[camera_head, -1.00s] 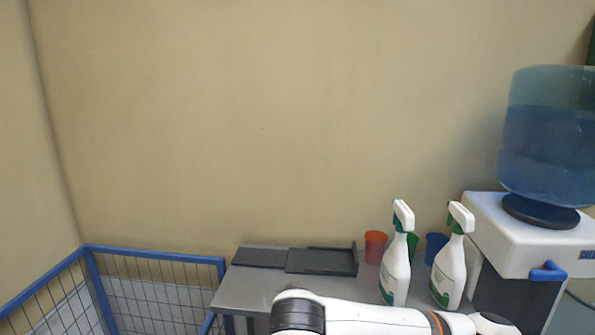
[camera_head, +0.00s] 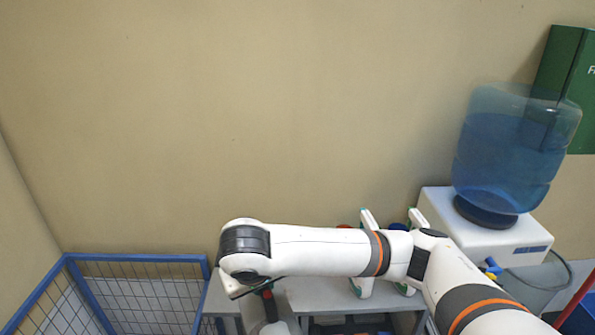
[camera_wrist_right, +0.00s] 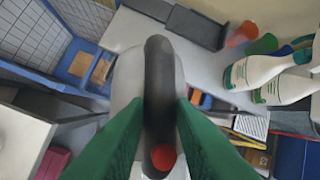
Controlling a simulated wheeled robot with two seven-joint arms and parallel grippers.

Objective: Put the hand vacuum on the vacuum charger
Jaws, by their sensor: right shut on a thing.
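The hand vacuum (camera_wrist_right: 160,75) has a dark handle with a red button and a light grey body. In the right wrist view my right gripper (camera_wrist_right: 160,105), with green fingers, is shut on its handle. The vacuum also shows partly below my right arm in the head view (camera_head: 268,305). The likely vacuum charger, a dark flat holder with a raised edge (camera_wrist_right: 195,27), lies at the back of the grey table, beyond the vacuum and apart from it. My arm hides it in the head view. My left gripper is not in view.
Spray bottles (camera_wrist_right: 265,72) and coloured cups (camera_wrist_right: 243,33) stand right of the holder. A blue-framed wire cart (camera_head: 140,258) is left of the grey table (camera_wrist_right: 215,65). A water dispenser (camera_head: 490,225) stands at the right. A lower shelf holds several items.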

